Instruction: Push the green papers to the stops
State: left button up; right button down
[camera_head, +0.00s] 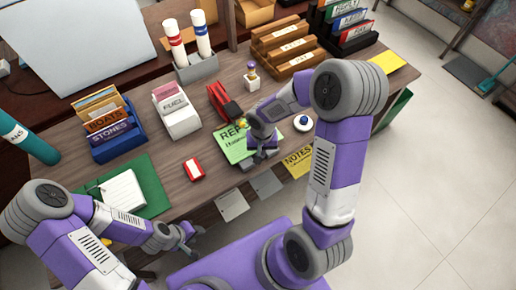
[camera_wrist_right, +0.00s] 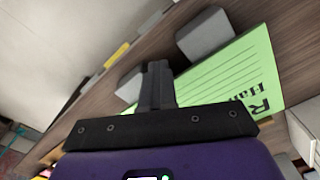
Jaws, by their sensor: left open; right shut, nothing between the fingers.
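The green papers (camera_head: 232,150) lie on the desk, with printed text, just left of my right gripper (camera_head: 262,154) in the head view. The gripper hides their right part. In the right wrist view, the green papers (camera_wrist_right: 235,72) lie behind my right gripper (camera_wrist_right: 156,78), whose fingers are shut and empty, held over or against the sheet; contact is unclear. Two grey blocks (camera_wrist_right: 203,34) (camera_wrist_right: 130,84) stand by the sheet's edge there, likely the stops. My left gripper (camera_head: 186,240) is open and empty, in front of the desk edge.
A red stapler-like object (camera_head: 222,100) lies behind the papers. A small red box (camera_head: 193,168) is to their left and a yellow notes sheet (camera_head: 298,162) to their right. A white round dish (camera_head: 303,122) stands beyond my right gripper. Two grey plates (camera_head: 232,205) (camera_head: 267,184) show at the desk's front.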

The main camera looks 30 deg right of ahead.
jog(key=shift+s+b, duration=0.3)
jog(key=shift+s, duration=0.35)
notch_tip(320, 180, up, 7)
jog(key=p, duration=0.5)
dwell(0.6)
dwell(0.5)
